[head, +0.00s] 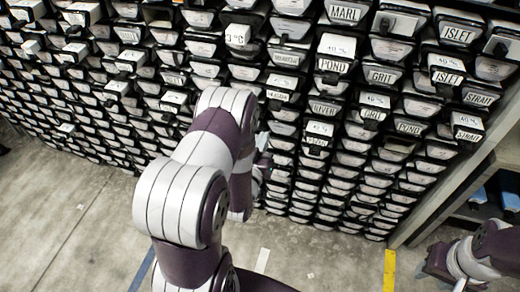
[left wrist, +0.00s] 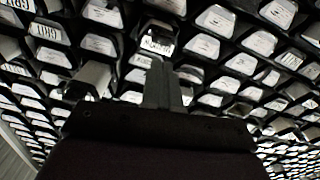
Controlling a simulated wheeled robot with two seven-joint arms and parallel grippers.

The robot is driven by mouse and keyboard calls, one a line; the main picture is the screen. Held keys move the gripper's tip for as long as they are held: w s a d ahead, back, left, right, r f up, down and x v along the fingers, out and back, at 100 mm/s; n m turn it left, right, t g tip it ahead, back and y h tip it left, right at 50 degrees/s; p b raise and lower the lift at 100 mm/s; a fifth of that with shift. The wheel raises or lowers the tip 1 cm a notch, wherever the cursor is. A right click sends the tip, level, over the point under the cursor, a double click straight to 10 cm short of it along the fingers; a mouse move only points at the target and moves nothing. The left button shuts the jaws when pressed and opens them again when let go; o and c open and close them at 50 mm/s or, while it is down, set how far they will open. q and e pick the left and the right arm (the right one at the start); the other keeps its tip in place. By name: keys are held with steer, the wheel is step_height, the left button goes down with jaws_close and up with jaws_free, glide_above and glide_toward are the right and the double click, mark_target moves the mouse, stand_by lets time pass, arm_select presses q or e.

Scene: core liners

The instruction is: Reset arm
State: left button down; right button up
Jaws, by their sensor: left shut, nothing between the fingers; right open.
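My left arm reaches up the middle of the head view to the rack of core liners (head: 330,130). Its gripper (head: 263,158) is mostly hidden behind my own arm there. In the left wrist view the left gripper (left wrist: 163,85) has its fingers together with nothing between them, in front of the liner ends. A labelled liner end (left wrist: 157,42) shows just beyond the fingertips; I cannot tell if they touch. My right gripper (head: 437,262) is low at the right edge of the head view, open and apart from the rack.
The rack fills the back with many rows of white-ended liners, some sticking out, with labels such as POND (head: 331,65) and ISLET (head: 447,77). A shelf (head: 480,170) with blue items stands at the right. The concrete floor (head: 330,262) in front is clear, with a yellow stripe (head: 389,270).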

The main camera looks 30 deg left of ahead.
arm_select(q)
steer(key=v, duration=0.6)
steer(key=w+d+f+m+g+h, duration=0.25)
steer(key=d+g+h, duration=0.2)
steer(key=g, duration=0.45)
steer(key=s+d+r+m+g, duration=0.1)
steer(key=s+d+r+g, duration=0.1)
steer(key=s, duration=0.4)
steer(key=s+d+r+m+g, duration=0.1)
steer(key=s+d+r+g, duration=0.2)
steer(key=s+g, duration=0.2)
steer(key=shift+s+b, duration=0.3)
steer(key=shift+s, duration=0.3)
steer(key=shift+w, duration=0.1)
steer(key=shift+d, duration=0.1)
